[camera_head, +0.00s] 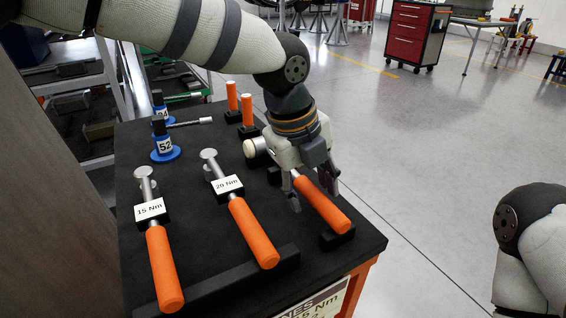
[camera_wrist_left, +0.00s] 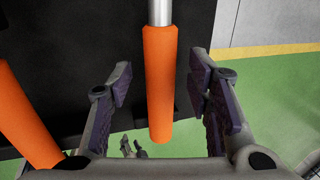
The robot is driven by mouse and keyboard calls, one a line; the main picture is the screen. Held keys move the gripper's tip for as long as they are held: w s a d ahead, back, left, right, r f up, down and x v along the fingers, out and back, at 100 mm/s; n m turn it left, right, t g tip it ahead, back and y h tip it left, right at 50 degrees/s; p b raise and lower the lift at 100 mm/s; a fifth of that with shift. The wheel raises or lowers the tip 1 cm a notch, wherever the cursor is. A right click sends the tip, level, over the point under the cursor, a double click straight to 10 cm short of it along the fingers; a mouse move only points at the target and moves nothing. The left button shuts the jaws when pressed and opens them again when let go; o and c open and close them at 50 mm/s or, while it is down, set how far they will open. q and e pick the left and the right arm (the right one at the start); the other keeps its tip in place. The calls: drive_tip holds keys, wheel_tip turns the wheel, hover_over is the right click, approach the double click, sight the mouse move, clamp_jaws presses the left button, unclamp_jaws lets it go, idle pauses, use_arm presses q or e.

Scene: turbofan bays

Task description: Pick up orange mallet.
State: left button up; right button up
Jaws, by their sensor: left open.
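The orange mallet has an orange handle (camera_head: 325,206), a silver shaft and a pale round head (camera_head: 256,148). It lies on the black top of a bench at the right side, its handle end toward the front. My left gripper (camera_head: 315,193) is open above the mallet, with a finger on each side of the handle. In the left wrist view the mallet's handle (camera_wrist_left: 160,85) runs between the open fingers, apart from both. The gripper hides part of the shaft. My right gripper is out of view.
Two orange-handled torque wrenches lie left of the mallet, labelled 20 Nm (camera_head: 252,232) and 15 Nm (camera_head: 164,265). Blue-based tools (camera_head: 165,150) and two upright orange handles (camera_head: 246,108) stand behind. A red cabinet (camera_head: 408,38) is far back.

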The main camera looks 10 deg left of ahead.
use_arm(q)
drive_tip(key=shift+r, duration=0.1)
clamp_jaws()
